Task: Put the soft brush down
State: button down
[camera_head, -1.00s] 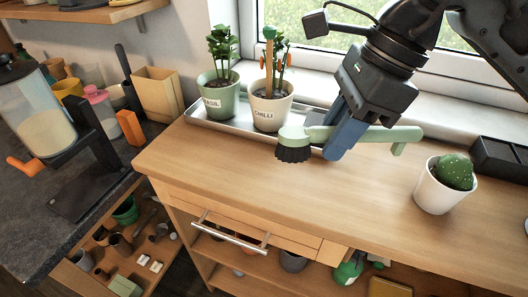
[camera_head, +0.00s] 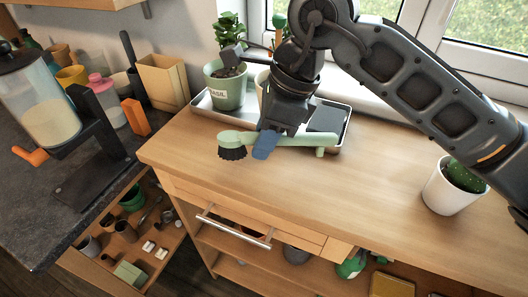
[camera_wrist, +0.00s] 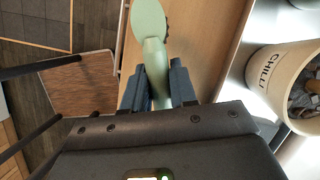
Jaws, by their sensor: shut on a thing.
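The soft brush (camera_head: 301,140) is pale green with dark bristles at the left end of its head. It lies roughly level, left to right, over the wooden counter in front of the metal tray. My gripper (camera_head: 264,146), with blue fingers, is shut on its handle. I cannot tell for sure whether the bristles touch the counter. In the wrist view the back of the brush head (camera_wrist: 148,20) points away between the dark fingers (camera_wrist: 160,88). My arm hides part of the tray and most of the chilli pot.
The wooden counter (camera_head: 370,180) is clear in the middle. The metal tray (camera_head: 345,125) holds the basil pot (camera_head: 225,92) and the chilli pot (camera_wrist: 275,70). A white cactus pot (camera_head: 447,190) stands at the right, close under my arm. A drawer front (camera_head: 235,232) is below.

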aim_at(257, 169)
jog(key=shift+a+f+b, duration=0.1)
jog(key=shift+f+b, duration=0.6)
jog(key=shift+f, duration=1.3)
jog(key=shift+f, duration=0.1)
jog(key=shift+f, duration=0.1)
jog(key=c, duration=0.9)
grip_release()
jog(key=shift+r, duration=0.35)
jog(key=b+v, duration=0.1)
jog(key=v, duration=1)
jog(key=shift+d+r, duration=0.25)
jog(key=shift+r, duration=0.1)
